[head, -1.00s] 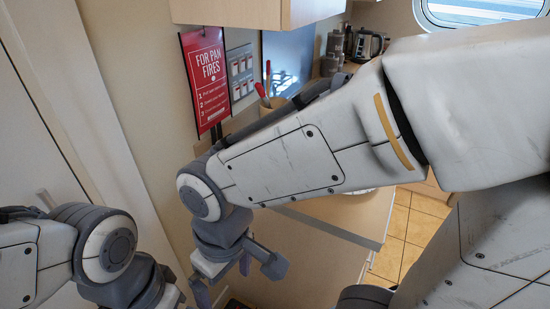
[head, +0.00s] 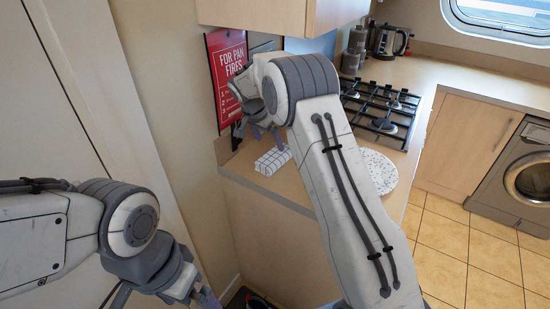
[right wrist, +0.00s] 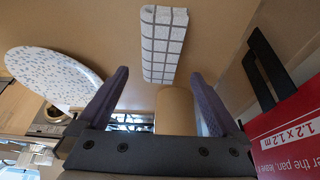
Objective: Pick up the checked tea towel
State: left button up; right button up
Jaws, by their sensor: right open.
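The checked tea towel (head: 273,161), white with dark grid lines and folded into a block, lies on the counter near its left front corner. It also shows in the right wrist view (right wrist: 163,46), past the fingertips. My right gripper (head: 259,137) is open and empty, above and behind the towel in the head view. In the right wrist view its two fingers (right wrist: 160,76) stand apart, with the towel beyond the gap and not between them. My left gripper (head: 206,297) is low at the bottom edge, away from the counter and partly cut off.
A red pan-fire sign (head: 227,78) hangs on the wall close to my right gripper. A speckled round board (head: 378,173) lies right of the towel, partly behind my right arm. The gas hob (head: 382,108) is farther back. A tan cylinder (right wrist: 175,108) shows in the right wrist view.

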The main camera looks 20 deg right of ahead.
aim_at(275, 156)
jog(key=p+x, duration=0.1)
jog(key=x, duration=0.3)
jog(key=shift+f, duration=0.1)
jog(key=p+x, duration=0.2)
jog(key=x, duration=0.2)
jog(key=shift+s+a+f, duration=0.1)
jog(key=shift+f, duration=0.5)
jog(key=c, duration=1.1)
jog(key=shift+r, duration=0.1)
jog(key=shift+w+r, duration=0.2)
jog(key=shift+r, duration=0.35)
jog(key=r, duration=0.1)
jog(key=r+b, duration=0.2)
jog(key=shift+d, duration=0.25)
jog(key=s+d+r+b, duration=0.1)
jog(key=d+r, duration=0.1)
jog(key=d, duration=0.1)
jog(key=s+d+r+b, duration=0.1)
jog(key=s+d+r, duration=0.1)
jog(key=d, duration=0.2)
jog(key=s+d+r, duration=0.2)
jog(key=d, duration=0.1)
jog(key=shift+d+r+b, duration=0.2)
jog(key=shift+r+b, duration=0.15)
jog(key=shift+b, duration=0.05)
